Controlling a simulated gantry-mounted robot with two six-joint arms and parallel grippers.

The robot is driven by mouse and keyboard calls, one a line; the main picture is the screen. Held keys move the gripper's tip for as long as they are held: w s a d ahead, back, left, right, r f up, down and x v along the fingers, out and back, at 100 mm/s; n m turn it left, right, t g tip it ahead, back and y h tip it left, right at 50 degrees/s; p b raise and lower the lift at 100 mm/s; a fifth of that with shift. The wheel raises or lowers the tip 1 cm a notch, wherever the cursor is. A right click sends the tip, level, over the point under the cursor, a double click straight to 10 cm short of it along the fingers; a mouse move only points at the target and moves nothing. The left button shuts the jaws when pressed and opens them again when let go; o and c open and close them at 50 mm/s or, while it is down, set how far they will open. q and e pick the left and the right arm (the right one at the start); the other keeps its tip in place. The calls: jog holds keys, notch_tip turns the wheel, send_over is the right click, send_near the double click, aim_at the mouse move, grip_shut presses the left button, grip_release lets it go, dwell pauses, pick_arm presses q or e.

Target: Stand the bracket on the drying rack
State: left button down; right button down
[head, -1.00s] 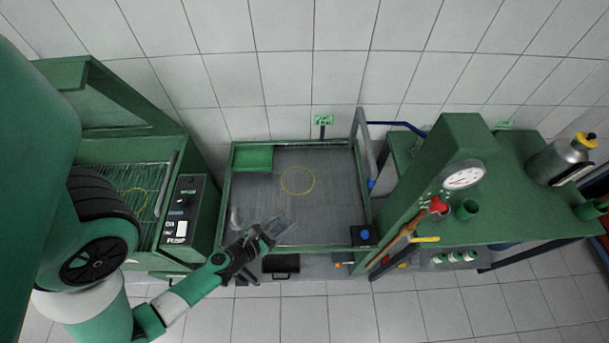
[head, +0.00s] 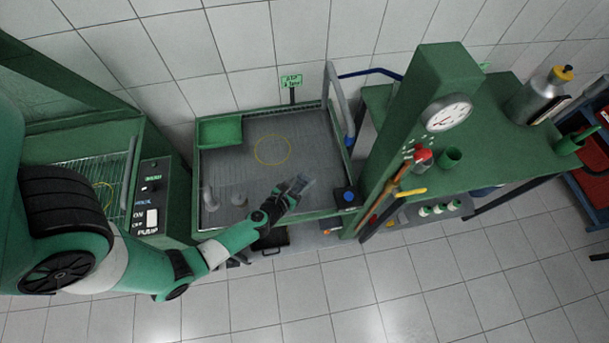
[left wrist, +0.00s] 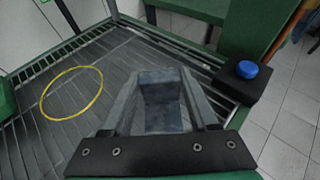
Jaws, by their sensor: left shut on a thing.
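My left gripper (head: 275,203) is shut on the bracket (head: 298,186), a grey piece, above the front right part of the drying rack (head: 235,165). In the left wrist view the bracket (left wrist: 161,96) shows as a blue-grey channel with two side walls, beyond a dark bar with screws. The rack is a slatted tray in a green frame. A yellow ring (head: 272,151) is marked on its slats, also seen in the left wrist view (left wrist: 72,93). The bracket is to the right of the ring and nearer the front. My right gripper is out of view.
A green box (head: 220,131) fills the rack's back left corner. A blue button box (head: 346,196) is at the front right corner, beside a green press (head: 425,120). A pump panel (head: 152,197) stands left.

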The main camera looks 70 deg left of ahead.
aim_at(303, 185)
pick_arm(q)
jog(key=f+b, duration=0.2)
jog(key=w+f+b, duration=0.1)
jog(key=f, duration=0.1)
jog(key=shift+a+f+b, duration=0.1)
jog(key=shift+f+b, duration=0.1)
jog(key=shift+b, duration=0.2)
jog(key=shift+r, duration=0.2)
jog(key=shift+f, duration=0.2)
jog(key=shift+c, duration=0.8)
grip_release()
jog(key=shift+s, duration=0.1)
jog(key=shift+r+p, duration=0.3)
jog(key=p+v, duration=0.1)
jog(key=v, duration=1.1)
jog(key=shift+f, duration=0.15)
